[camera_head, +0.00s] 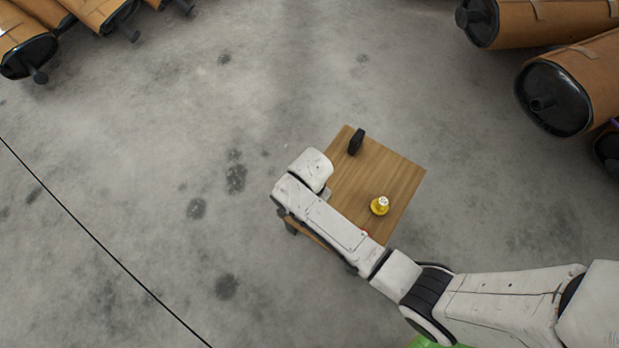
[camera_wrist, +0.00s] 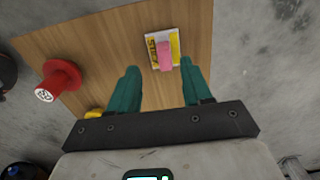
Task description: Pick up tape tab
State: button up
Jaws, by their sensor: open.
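A small card with yellow and white areas and dark lettering (camera_wrist: 176,37) lies flat on the wooden table in the wrist view. A pink tab (camera_wrist: 164,55) sits on it; I take this to be the tape tab. My gripper (camera_wrist: 162,80) has two green fingers, spread apart with nothing between them. The fingertips point towards the card, with the pink tab between their lines and just beyond the tips. I cannot tell the exact height above the table. In the head view my arm hides the card and most of the gripper.
The small wooden table (camera_head: 395,175) bears a black object (camera_head: 356,142) and a yellow piece with a white top (camera_head: 380,206). A red flanged piece (camera_wrist: 62,80) stands left of the fingers in the wrist view.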

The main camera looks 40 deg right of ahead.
jog(key=shift+w+d+f+b, duration=0.1)
jog(key=shift+w+f+b, duration=0.1)
jog(key=shift+f+b, duration=0.95)
jog(key=shift+w+f+b, duration=0.15)
jog(key=shift+f+b, duration=0.5)
jog(key=shift+f, duration=0.9)
jog(key=shift+r, duration=0.1)
grip_shut()
